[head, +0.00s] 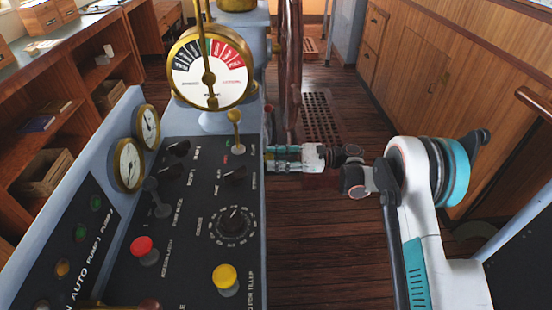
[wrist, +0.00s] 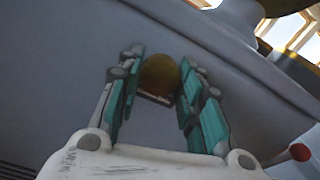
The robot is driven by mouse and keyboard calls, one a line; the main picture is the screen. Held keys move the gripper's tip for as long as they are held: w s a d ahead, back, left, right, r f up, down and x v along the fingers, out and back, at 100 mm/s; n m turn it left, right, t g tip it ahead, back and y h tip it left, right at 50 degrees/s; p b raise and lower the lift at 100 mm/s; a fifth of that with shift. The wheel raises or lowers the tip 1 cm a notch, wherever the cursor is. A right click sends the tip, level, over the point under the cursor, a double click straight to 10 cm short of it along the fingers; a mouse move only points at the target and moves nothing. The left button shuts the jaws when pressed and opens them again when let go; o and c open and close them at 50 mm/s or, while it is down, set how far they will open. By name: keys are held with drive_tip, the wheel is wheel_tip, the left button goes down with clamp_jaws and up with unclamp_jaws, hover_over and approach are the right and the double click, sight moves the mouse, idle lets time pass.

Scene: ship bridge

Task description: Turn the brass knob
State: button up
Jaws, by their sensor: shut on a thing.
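The brass knob (wrist: 158,75) is a round, dull gold-brown piece on the grey side face of the console, seen in the wrist view between my fingers. A small dark label plate (wrist: 155,98) sits just below it. My gripper (wrist: 157,88) has its teal-padded fingers on both sides of the knob and is shut on it. In the head view my gripper (head: 272,158) reaches from the right to the console's right side. The knob is hidden there by the console edge and the fingers.
The console's black top panel (head: 190,215) carries a red knob (head: 141,246), a yellow knob (head: 225,278), a brass lever (head: 235,125) and a dial. A large brass-rimmed gauge (head: 210,75) stands behind. The wooden floor (head: 320,250) right of the console is clear. Wooden cabinets (head: 430,80) line the right.

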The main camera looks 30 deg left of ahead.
drive_tip(key=n, duration=2.4)
drive_tip(key=shift+f+n+g, duration=0.3)
drive_tip(key=shift+g, duration=0.1)
drive_tip(key=o, duration=1.1)
drive_tip(key=shift+c, duration=0.2)
drive_tip(key=shift+w, duration=0.1)
drive_tip(key=v, duration=1.2)
